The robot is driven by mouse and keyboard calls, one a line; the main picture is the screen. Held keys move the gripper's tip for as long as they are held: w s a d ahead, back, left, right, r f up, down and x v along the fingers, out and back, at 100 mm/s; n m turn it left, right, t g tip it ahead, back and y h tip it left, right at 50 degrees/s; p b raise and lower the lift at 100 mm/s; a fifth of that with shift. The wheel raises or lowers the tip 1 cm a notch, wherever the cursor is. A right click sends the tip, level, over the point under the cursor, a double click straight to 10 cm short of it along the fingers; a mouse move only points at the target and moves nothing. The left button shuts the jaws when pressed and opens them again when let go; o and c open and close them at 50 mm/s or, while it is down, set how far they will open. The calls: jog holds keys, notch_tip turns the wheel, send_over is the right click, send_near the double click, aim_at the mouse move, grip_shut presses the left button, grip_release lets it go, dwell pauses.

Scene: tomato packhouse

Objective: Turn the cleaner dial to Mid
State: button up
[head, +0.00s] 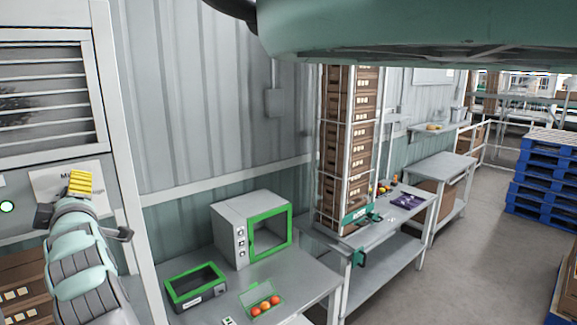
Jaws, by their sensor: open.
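A low grey box with a green-rimmed open top (195,287) sits at the front left of the near table. It looks like the cleaner; its front label and any dial are too small to read, so the setting cannot be told. My gripper (80,185), with ridged yellow pads, is raised at the left in front of a white cabinet. It is open, with nothing seen in it, and is apart from the box, up and to its left.
A grey oven-like unit (240,232) with a green door frame and small front controls stands behind the box. An open clear case (262,298) holds red-orange tomatoes. A tall caged crate stack (346,150) stands right. Blue pallets (545,180) stand far right beside open floor.

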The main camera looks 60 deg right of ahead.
jog(key=shift+p+x, duration=0.7)
jog(key=shift+x, duration=0.5)
jog(key=shift+a, duration=0.1)
jog(key=c, duration=1.2)
